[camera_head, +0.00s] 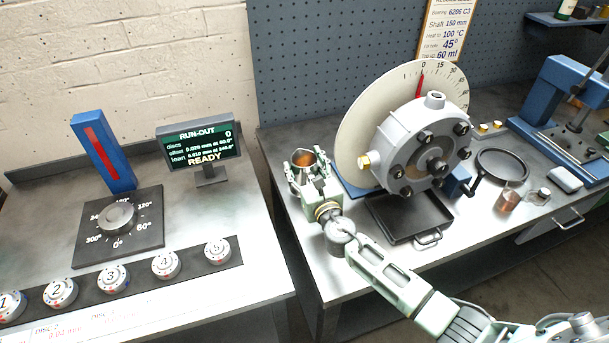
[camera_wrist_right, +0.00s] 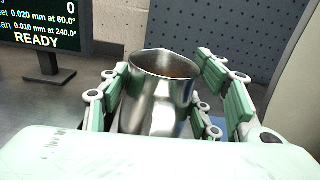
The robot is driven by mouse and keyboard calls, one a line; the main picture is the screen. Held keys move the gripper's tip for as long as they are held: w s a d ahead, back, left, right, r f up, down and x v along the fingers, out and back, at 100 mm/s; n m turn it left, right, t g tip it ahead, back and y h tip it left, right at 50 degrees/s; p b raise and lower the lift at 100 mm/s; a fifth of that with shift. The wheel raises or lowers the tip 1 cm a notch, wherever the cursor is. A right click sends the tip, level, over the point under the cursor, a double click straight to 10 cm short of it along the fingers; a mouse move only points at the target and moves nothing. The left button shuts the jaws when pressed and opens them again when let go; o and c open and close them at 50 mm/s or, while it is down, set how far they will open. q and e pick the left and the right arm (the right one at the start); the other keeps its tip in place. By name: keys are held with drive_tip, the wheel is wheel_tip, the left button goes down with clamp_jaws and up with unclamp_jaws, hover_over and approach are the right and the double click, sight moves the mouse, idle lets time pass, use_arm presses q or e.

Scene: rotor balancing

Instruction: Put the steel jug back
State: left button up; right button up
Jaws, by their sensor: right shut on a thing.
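The steel jug (camera_head: 304,171) is in my right gripper (camera_head: 308,168), near the back left part of the right bench. In the right wrist view the shiny jug (camera_wrist_right: 158,100) stands upright between the green-padded fingers (camera_wrist_right: 165,95), with something brownish inside it. The gripper is shut on the jug's sides. The jug's base is hidden by my gripper, so I cannot tell whether it touches the bench. My left gripper is not in view.
A grey bearing housing (camera_head: 405,150) with a round dial (camera_head: 360,125) stands right of the jug. A black tray (camera_head: 408,232) lies before it. A black round pan (camera_head: 502,166) and a copper cup (camera_head: 507,201) are farther right. The run-out display (camera_head: 199,146) stands left.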

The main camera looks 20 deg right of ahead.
sight(300, 165)
wheel_tip(300, 165, down, 2)
drive_tip(key=shift+f+b, duration=0.25)
drive_tip(key=shift+b, duration=0.35)
drive_tip(key=shift+f, duration=0.35)
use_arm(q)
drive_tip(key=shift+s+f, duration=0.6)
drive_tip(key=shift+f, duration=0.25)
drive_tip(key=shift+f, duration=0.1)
use_arm(e)
drive_tip(key=shift+f, duration=0.1)
drive_tip(key=shift+f+b, duration=0.15)
drive_tip(key=shift+b, duration=0.2)
drive_tip(key=o, duration=1.7)
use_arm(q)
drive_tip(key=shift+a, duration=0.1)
